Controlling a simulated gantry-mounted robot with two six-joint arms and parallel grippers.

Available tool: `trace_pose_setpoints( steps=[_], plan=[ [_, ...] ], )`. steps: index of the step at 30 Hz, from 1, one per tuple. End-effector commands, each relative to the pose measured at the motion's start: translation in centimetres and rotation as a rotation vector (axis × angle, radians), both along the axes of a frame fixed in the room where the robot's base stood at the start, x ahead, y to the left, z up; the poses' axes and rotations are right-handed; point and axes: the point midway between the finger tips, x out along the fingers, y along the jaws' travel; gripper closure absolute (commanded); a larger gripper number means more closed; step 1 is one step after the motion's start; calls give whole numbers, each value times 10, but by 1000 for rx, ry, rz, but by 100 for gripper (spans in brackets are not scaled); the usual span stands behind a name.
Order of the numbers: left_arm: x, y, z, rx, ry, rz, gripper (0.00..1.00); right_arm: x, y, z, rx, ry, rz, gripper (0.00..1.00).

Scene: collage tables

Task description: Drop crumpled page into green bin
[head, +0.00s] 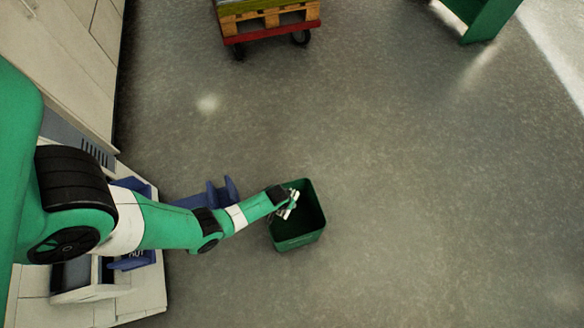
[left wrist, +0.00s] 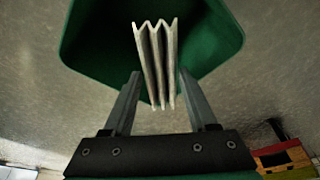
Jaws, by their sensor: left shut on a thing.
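The crumpled page (left wrist: 156,62) is a pale, zigzag-folded sheet between the two fingers of my left gripper (left wrist: 157,88). In the left wrist view it stands out in front of the green bin (left wrist: 215,50). In the head view the green bin (head: 298,241) stands on the floor, open at the top. My left gripper (head: 291,204) is over the bin's left part, shut on the page, which shows only as a small pale shape there. The exact height above the rim is hard to tell. My right gripper is in neither view.
A cart with a red base and wooden pallet (head: 270,20) stands at the top. A green structure (head: 488,20) is at the top right. A pale machine or cabinet (head: 80,60) lines the left. The grey floor (head: 430,180) right of the bin is clear.

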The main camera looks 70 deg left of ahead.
Motion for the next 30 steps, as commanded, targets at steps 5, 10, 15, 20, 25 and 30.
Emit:
trace_pose_setpoints(
  steps=[5,10,15,20,25,30],
  plan=[
    [0,0,1,0,0,0,22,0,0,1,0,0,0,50],
    [0,0,1,0,0,0,7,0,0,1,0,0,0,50],
    [0,0,1,0,0,0,7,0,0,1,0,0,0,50],
    [-1,-2,14,0,-1,0,7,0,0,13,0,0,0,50],
    [-8,-8,51,0,0,0,7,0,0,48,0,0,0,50],
    [-15,-15,87,0,0,-2,7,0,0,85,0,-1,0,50]
  ],
)
